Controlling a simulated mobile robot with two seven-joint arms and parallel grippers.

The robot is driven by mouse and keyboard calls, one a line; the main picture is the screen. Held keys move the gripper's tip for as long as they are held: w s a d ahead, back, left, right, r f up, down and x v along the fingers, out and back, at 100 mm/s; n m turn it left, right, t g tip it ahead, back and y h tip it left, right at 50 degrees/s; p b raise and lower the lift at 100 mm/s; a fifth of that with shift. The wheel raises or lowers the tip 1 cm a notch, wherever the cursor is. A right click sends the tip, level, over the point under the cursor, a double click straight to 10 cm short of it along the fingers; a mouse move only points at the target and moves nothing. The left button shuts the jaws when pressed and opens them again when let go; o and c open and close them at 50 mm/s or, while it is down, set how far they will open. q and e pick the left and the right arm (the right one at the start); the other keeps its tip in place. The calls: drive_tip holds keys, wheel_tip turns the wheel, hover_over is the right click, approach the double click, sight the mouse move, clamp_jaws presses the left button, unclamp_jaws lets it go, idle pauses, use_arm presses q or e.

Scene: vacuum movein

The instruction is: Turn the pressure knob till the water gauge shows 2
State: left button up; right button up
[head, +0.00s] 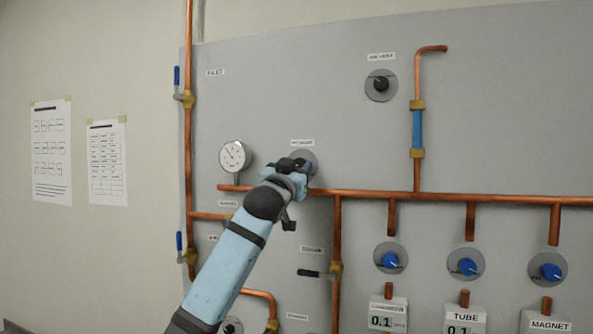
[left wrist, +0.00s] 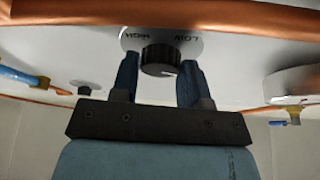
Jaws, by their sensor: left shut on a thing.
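The pressure knob (left wrist: 160,58) is black and ribbed, on a round grey plate (left wrist: 187,42) marked HIGH and LOW in the left wrist view. My left gripper (left wrist: 158,72) has its two blue fingers on either side of the knob and is shut on it. In the head view my left gripper (head: 292,168) covers the knob, and part of its plate (head: 308,156) shows under a small label. The water gauge (head: 235,157) is a round white dial left of the gripper. Its needle is too small to read. My right gripper is not in view.
A copper pipe (head: 450,197) runs across the grey panel (head: 290,80) just below the knob. Another black knob (head: 381,84) is at the upper right. Several blue knobs (head: 466,263) sit lower right. Blue-handled valves (head: 178,78) are on the left pipe.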

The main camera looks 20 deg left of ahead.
use_arm(q)
drive_tip(key=shift+f, duration=0.1)
drive_tip(key=n+y+b, duration=0.1)
drive_tip(key=n+y, duration=0.1)
drive_tip(key=n, duration=0.2)
drive_tip(key=n+y+b, duration=0.1)
drive_tip(key=n+y, duration=0.2)
drive_tip(key=n, duration=0.2)
drive_tip(key=shift+d+b, duration=0.2)
drive_tip(key=shift+b, duration=0.15)
drive_tip(key=shift+n, duration=0.4)
drive_tip(key=o, duration=0.9)
